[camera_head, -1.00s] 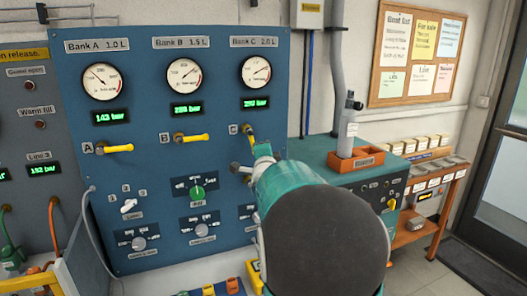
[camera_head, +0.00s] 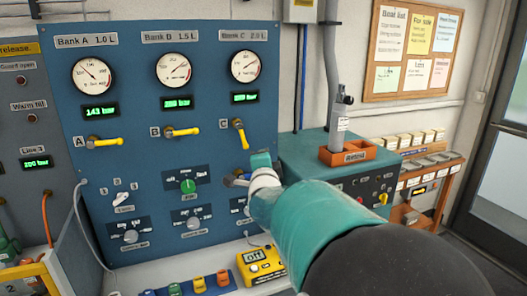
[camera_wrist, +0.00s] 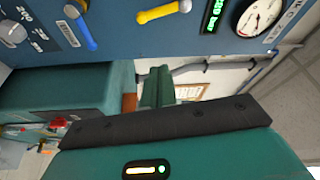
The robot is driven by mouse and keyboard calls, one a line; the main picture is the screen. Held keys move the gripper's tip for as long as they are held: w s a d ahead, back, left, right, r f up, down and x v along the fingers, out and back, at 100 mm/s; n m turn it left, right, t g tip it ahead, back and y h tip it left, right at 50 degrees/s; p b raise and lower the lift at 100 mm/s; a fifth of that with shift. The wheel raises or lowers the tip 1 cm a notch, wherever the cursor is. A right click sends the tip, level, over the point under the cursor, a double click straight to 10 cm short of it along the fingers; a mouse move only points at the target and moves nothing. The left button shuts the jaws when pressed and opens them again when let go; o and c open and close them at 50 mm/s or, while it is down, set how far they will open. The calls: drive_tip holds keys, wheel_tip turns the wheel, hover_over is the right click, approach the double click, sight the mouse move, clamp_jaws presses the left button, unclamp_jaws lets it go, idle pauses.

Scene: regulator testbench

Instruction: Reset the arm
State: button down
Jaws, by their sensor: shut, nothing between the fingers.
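My teal arm reaches in from the lower right in the head view. My gripper (camera_head: 238,181) is at its far end, below the Bank C lever and in front of the lower right of the blue panel (camera_head: 110,165). It looks shut and empty; the fingertips are small and partly hidden. The yellow C lever (camera_head: 240,135) slants steeply down, while the A lever (camera_head: 104,142) and B lever (camera_head: 182,132) lie about level. The wrist view shows my teal housing, a yellow lever (camera_wrist: 163,11) and a blue lever (camera_wrist: 81,27) on the panel.
A teal cabinet (camera_head: 300,165) stands right of the panel, with an orange tray (camera_head: 347,156) holding a grey cylinder (camera_head: 340,122). A yellow meter (camera_head: 259,264) and several coloured blocks lie below the panel. An orange shelf (camera_head: 440,195) is further right.

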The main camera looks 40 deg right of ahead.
drive_tip(key=shift+s+a, duration=0.15)
drive_tip(key=shift+s, duration=0.25)
